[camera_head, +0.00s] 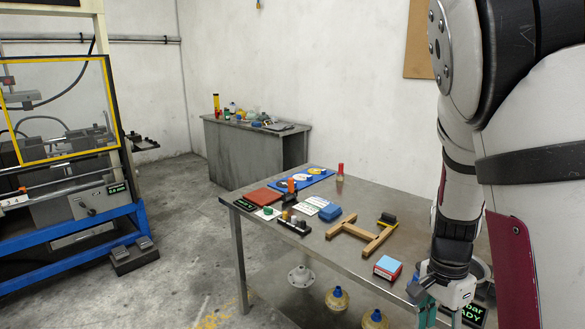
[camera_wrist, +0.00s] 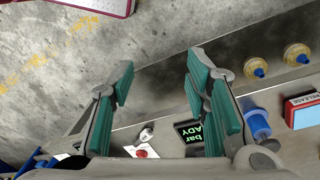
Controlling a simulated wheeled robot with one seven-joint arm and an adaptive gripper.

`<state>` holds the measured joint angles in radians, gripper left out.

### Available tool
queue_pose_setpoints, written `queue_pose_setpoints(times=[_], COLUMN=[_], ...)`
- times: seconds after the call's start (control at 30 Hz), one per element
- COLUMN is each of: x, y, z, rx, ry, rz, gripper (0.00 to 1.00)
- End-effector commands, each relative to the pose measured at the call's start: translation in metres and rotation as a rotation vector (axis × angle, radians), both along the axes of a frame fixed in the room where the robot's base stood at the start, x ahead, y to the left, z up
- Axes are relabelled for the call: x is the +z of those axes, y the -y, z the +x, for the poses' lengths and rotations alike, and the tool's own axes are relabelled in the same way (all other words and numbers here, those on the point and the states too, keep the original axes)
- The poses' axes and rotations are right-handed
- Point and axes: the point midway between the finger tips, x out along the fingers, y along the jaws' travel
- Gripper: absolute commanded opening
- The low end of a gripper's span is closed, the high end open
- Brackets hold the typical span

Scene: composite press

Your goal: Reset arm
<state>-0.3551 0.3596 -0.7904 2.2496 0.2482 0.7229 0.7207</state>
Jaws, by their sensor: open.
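My gripper (camera_head: 438,300) hangs at the right front of the near metal table (camera_head: 345,200), with my arm upright at the right edge of the head view. In the wrist view my gripper (camera_wrist: 158,75) is open, its green-padded fingers wide apart with nothing between them. Beyond the fingers are the table edge and the concrete floor. A dark display with green text (camera_wrist: 190,130) shows between and behind the fingers, partly hidden by the right one. A blue cup-like part (camera_wrist: 257,122) is close beside the right finger.
The near table bears a red and blue box (camera_head: 387,267), a wooden frame (camera_head: 362,232), a blue block (camera_head: 330,213) and a red plate (camera_head: 264,196). A press with a blue frame (camera_head: 70,235) stands left. A grey bench (camera_head: 250,150) is behind.

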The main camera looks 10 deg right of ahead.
Motion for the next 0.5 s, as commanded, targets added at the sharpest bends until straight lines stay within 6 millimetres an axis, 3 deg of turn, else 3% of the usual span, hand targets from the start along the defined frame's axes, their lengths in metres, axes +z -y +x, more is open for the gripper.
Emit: queue_pose_setpoints(times=[0.2, 0.5], x=[0.055, 0.131], y=[-0.051, -0.099], z=[-0.018, -0.061], rx=[0.288, 0.723], ry=[0.105, 0.261], rz=[0.151, 0.18], gripper=[0.43, 0.43])
